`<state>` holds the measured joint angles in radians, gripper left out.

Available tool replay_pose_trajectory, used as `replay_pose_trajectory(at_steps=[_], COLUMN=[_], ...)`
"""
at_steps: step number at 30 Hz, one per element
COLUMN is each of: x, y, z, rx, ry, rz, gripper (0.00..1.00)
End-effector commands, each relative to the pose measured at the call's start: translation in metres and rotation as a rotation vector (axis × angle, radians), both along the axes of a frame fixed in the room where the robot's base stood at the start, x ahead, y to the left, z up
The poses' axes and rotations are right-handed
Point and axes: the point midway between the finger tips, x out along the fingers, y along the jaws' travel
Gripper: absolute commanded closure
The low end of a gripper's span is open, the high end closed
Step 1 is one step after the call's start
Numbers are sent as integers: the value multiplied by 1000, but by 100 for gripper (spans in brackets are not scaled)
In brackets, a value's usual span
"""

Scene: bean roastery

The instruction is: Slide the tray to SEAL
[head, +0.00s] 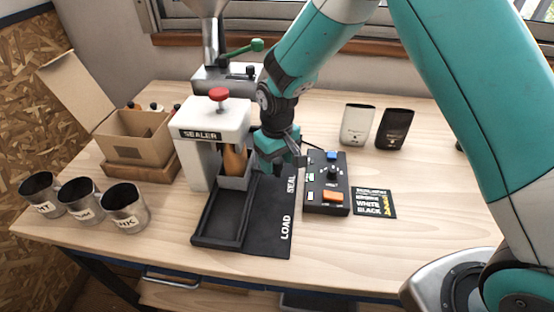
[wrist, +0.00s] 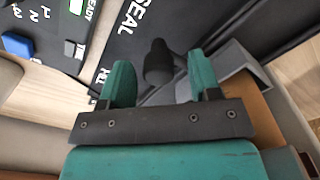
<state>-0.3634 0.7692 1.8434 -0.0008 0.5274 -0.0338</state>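A brown bag (head: 236,160) stands upright in the tray, partly under the sealer head. The tray's grey wall (wrist: 228,66) and the brown bag (wrist: 262,112) show at the right of the wrist view. My gripper (head: 274,166) is low beside the tray, on its right. In the wrist view, a dark round knob (wrist: 158,64) lies between my two teal fingers, with gaps on both sides. The knob's join to the tray is hidden.
The mat is printed SEAL (head: 291,185) and LOAD (head: 286,227). A button box (head: 326,190) stands close to the right of my gripper. Several metal cups (head: 125,207) and a cardboard box (head: 135,135) are at left. Two pouches (head: 357,124) stand at the back right.

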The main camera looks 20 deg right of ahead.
Motion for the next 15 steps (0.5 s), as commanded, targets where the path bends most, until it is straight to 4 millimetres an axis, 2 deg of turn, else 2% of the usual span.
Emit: replay_pose_trajectory(at_steps=[8, 11, 15], x=[0, 1, 1], y=[0, 0, 0], z=[6, 20, 52], rx=[0, 0, 1], ry=[0, -3, -6], rz=[-1, -1, -1], gripper=[43, 43, 43])
